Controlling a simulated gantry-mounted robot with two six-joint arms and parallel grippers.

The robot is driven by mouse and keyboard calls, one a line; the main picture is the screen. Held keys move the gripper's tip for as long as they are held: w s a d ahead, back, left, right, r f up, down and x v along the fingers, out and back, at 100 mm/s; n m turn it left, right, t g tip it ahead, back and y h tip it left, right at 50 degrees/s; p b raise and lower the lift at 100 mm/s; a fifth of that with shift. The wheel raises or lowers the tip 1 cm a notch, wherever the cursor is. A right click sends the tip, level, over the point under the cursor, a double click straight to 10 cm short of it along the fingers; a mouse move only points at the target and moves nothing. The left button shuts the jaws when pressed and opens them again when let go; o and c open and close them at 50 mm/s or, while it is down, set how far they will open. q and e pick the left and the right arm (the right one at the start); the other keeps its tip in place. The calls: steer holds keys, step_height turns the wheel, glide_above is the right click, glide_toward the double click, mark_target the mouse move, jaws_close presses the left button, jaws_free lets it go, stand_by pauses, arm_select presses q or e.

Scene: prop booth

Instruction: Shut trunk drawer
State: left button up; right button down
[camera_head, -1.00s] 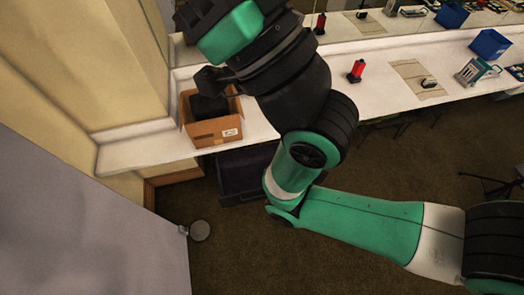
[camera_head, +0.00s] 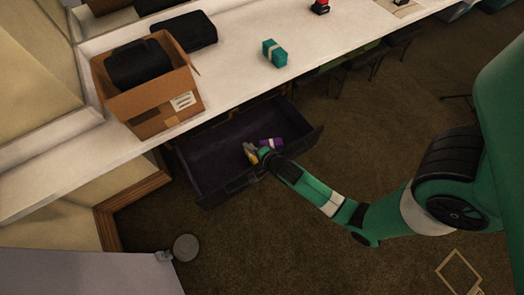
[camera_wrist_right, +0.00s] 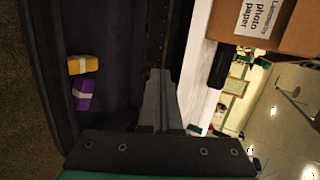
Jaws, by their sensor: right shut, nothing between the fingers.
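The trunk drawer (camera_head: 205,180) is dark and stands pulled out under the white counter, its inside showing. A yellow packet (camera_head: 250,153) and a purple packet (camera_head: 271,144) lie in it. My right gripper (camera_head: 264,157) is at the drawer's front side, by the front wall; I cannot tell whether it touches. In the right wrist view the shut, empty fingers (camera_wrist_right: 160,98) point along the drawer's edge, with the drawer (camera_wrist_right: 105,50), yellow packet (camera_wrist_right: 83,65) and purple packet (camera_wrist_right: 83,95) to their left. My left gripper is not in view.
A cardboard box (camera_head: 150,108) holding a black item stands on the counter (camera_head: 235,75) above the drawer. A black case (camera_head: 183,32) and a teal block (camera_head: 275,53) are there too. Brown carpet floor (camera_head: 270,235) in front is mostly clear.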

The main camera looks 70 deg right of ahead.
steer(key=s+f+m+g+b, duration=0.15)
steer(key=s+f+b, duration=0.35)
steer(key=f, duration=0.5)
steer(key=s+f+g+b, duration=0.2)
steer(key=s+f+b, duration=0.1)
steer(key=s+f, duration=0.55)
steer(key=b+x, duration=0.1)
steer(key=x, duration=0.2)
steer(key=w+b+x, duration=0.1)
steer(key=b+x, duration=0.1)
steer(key=x, duration=0.2)
steer(key=a+b+x, duration=0.1)
steer(key=x, duration=0.3)
steer(key=shift+w+a+r+b, duration=0.1)
steer(key=shift+w+r+b, duration=0.1)
steer(key=shift+b, duration=0.15)
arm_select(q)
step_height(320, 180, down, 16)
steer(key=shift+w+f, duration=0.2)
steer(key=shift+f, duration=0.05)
arm_select(e)
steer(key=shift+w, duration=0.2)
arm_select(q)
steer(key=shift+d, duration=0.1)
arm_select(e)
steer(key=shift+d+f, duration=0.1)
steer(key=shift+d, duration=0.1)
